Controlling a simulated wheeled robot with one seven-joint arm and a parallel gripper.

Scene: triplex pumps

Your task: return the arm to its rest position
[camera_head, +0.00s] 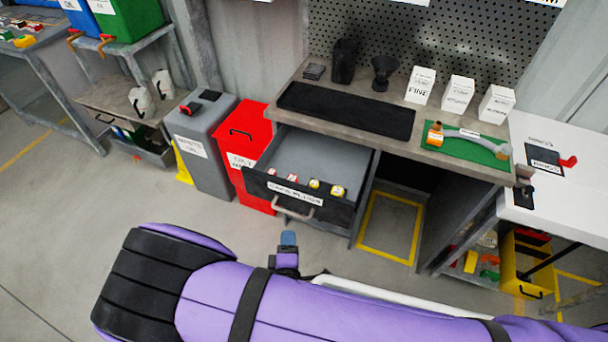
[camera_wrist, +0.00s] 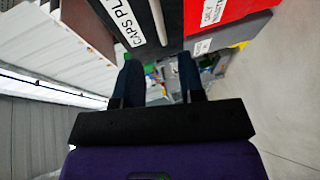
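My purple arm (camera_head: 330,312) stretches across the bottom of the head view. Its gripper (camera_head: 288,240) shows there as a small blue tip above the arm, in front of the open drawer. In the wrist view the two dark blue fingers of my gripper (camera_wrist: 160,75) stand apart, with nothing held between them. The drawer (camera_head: 296,200) is pulled out under the workbench, and its front (camera_wrist: 125,25) appears close by at the top of the wrist view. Several small red, white and yellow caps lie in the drawer.
A red bin (camera_head: 248,140) and a grey bin (camera_head: 200,150) stand left of the drawer. The workbench (camera_head: 340,130) holds a black mat, white boxes and a green mat with a hose. A white table (camera_head: 560,200) is at right. Floor is free at left.

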